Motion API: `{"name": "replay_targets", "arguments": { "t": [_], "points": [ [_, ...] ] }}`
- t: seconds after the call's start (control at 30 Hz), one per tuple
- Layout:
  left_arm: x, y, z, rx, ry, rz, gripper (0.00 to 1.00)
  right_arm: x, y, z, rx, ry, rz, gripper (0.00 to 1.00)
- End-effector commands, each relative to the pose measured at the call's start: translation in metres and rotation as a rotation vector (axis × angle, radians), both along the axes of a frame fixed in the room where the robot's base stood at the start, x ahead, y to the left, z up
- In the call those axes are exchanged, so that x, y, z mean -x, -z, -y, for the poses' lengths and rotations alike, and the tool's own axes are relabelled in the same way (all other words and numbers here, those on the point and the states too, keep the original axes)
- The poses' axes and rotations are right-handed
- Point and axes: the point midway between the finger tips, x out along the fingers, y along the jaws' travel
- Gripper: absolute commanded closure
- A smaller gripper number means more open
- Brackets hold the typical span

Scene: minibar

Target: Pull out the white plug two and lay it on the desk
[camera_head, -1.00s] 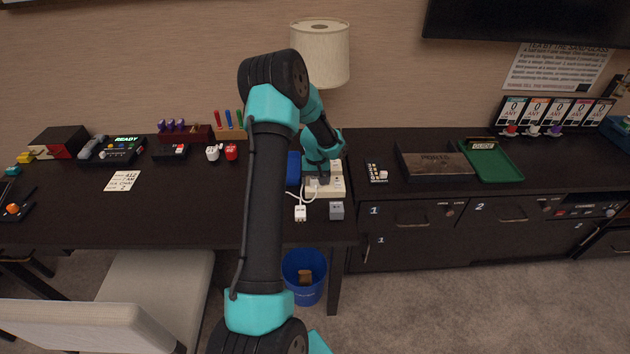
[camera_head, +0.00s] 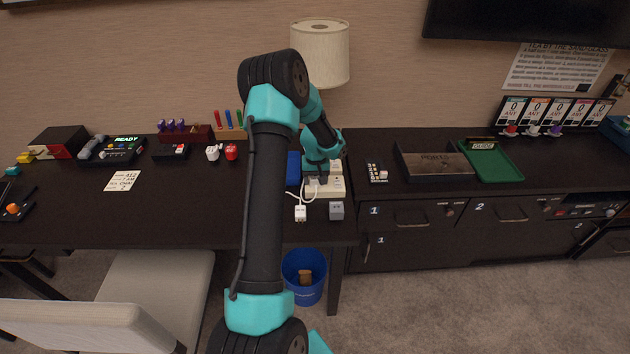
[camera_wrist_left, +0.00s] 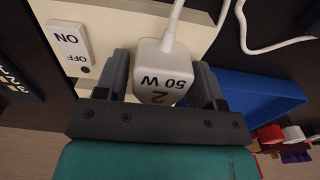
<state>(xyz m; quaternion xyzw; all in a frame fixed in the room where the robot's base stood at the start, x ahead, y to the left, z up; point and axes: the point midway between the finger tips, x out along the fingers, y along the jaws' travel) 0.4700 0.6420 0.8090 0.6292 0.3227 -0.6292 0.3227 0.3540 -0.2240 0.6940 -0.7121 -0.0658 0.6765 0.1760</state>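The white plug two (camera_wrist_left: 160,78), marked "2" and "50 W", is in the left wrist view with a white cord from its top end. It is at the cream power strip (camera_head: 333,188), beside an ON/OFF switch (camera_wrist_left: 68,45). My left gripper (camera_head: 316,182) is over the strip. My right gripper is not in view.
A white plug (camera_head: 300,213) and a grey cube plug (camera_head: 336,211) lie on the desk in front of the strip. A blue box (camera_head: 293,168) stands left of the gripper. A blue bin (camera_head: 303,290) is below.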

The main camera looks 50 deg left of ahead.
Motion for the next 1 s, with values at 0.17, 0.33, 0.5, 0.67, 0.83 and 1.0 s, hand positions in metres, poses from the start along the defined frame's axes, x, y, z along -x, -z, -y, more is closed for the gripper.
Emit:
{"name": "replay_targets", "arguments": {
  "t": [0.17, 0.33, 0.5, 0.67, 0.83, 1.0],
  "points": [
    [0.000, 0.000, 0.000, 0.000, 0.000, 0.000, 0.55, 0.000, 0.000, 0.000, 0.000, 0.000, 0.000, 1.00],
    [0.000, 0.000, 0.000, 0.000, 0.000, 0.000, 0.71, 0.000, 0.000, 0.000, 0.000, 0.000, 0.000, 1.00],
    [0.000, 0.000, 0.000, 0.000, 0.000, 0.000, 0.87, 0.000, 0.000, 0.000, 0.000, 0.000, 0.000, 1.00],
    [0.000, -0.001, 0.000, 0.000, 0.000, 0.000, 0.89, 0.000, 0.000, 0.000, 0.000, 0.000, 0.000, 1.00],
    [0.000, -0.006, 0.000, -0.001, 0.000, 0.001, 0.89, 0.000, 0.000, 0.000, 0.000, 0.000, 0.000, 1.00],
    [0.000, -0.011, 0.000, -0.001, 0.000, 0.001, 0.89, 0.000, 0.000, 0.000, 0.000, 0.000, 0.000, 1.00]
  ]
}}
